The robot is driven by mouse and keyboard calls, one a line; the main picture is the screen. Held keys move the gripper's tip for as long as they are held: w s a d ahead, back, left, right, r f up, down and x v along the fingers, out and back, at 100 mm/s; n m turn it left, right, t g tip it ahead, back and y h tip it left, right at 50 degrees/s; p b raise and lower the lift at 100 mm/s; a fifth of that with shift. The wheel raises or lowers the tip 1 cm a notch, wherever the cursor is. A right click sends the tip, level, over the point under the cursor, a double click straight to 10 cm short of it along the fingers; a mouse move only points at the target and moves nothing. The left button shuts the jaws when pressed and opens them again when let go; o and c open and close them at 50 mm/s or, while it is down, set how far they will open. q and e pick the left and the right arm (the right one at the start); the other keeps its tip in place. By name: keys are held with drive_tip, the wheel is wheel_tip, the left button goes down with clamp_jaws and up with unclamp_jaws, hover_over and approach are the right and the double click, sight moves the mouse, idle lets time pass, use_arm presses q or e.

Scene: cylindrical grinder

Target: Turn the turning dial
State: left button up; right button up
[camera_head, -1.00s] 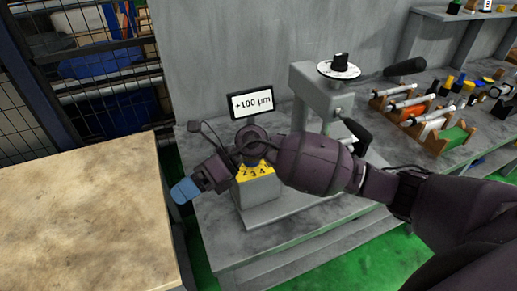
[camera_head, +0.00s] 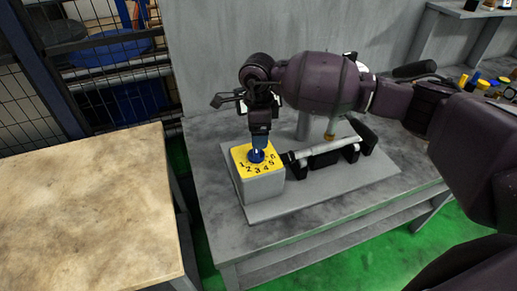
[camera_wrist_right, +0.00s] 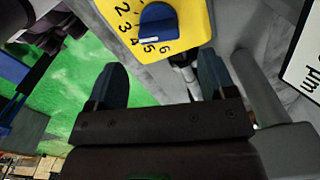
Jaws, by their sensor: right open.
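The turning dial is a blue knob (camera_head: 257,156) on a yellow plate (camera_head: 240,155) with numbers 1 to 6, on top of a grey box. My right gripper (camera_head: 262,146) points down just above the knob and partly covers it. In the right wrist view, the knob (camera_wrist_right: 157,22) lies ahead of the open gripper (camera_wrist_right: 160,76), near the middle of the gap. The fingers look apart from it. My left gripper is not in view.
A display panel (camera_wrist_right: 302,52) shows at the right wrist view's edge. A wooden-topped table (camera_head: 85,210) stands at left. Wire fencing (camera_head: 110,70) is behind it.

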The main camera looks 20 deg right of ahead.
sight(256, 152)
wheel_tip(256, 152, down, 7)
drive_tip(key=shift+f, duration=0.1)
idle(0.3)
drive_tip(key=c, duration=0.9)
